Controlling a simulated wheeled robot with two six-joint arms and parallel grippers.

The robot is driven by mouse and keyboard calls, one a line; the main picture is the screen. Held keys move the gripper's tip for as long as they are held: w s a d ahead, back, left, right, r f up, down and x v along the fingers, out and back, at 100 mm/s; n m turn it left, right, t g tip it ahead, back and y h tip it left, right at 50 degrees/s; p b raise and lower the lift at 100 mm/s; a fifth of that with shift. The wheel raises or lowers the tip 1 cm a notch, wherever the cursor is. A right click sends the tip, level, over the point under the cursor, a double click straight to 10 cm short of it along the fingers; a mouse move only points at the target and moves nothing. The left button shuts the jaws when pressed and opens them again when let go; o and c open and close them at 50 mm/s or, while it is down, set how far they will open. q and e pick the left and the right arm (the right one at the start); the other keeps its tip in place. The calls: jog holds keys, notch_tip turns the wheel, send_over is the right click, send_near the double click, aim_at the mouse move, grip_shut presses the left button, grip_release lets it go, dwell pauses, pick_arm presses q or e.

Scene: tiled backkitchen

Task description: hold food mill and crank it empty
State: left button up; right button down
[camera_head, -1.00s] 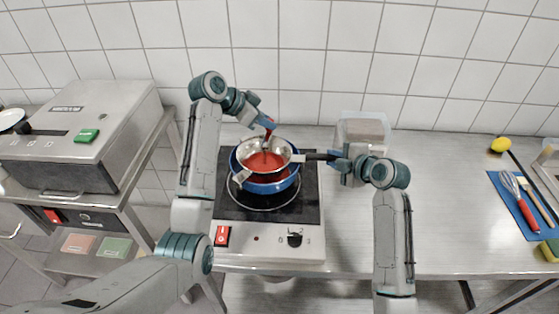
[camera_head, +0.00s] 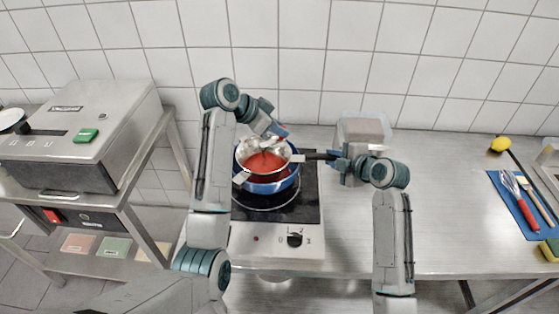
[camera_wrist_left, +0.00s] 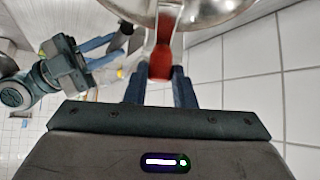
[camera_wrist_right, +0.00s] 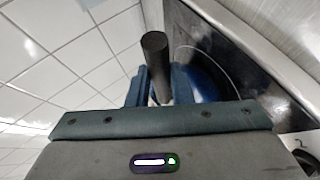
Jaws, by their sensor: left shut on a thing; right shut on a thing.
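The food mill (camera_head: 246,155) is a metal bowl with red sauce in it, resting over a blue pot (camera_head: 285,182) on the hob. My left gripper (camera_head: 281,133) is shut on the red crank knob (camera_wrist_left: 160,68) above the mill's far right side. The mill's metal bowl also shows at the top of the left wrist view (camera_wrist_left: 205,12). My right gripper (camera_head: 334,158) is shut on the mill's dark handle (camera_head: 316,156), to the right of the bowl. The handle's end shows between the fingers in the right wrist view (camera_wrist_right: 155,48). The amount of sauce inside the pot is hidden.
The hob (camera_head: 306,205) has a black top and a front knob. A clear container (camera_head: 364,126) stands behind my right gripper. A steel machine (camera_head: 80,135) stands on the left cart. A blue mat (camera_head: 520,205) with a whisk and a lemon (camera_head: 501,144) lie far right.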

pick_arm(q)
jog(key=shift+s+d, duration=0.2)
jog(key=shift+s, duration=0.3)
jog(key=shift+s+r, duration=0.1)
jog(key=shift+s, duration=1.4)
jog(key=shift+a, duration=0.1)
jog(key=shift+s+a, duration=0.4)
jog(key=shift+s, duration=0.25)
jog(key=shift+s+a, duration=0.35)
jog(key=shift+s, duration=0.3)
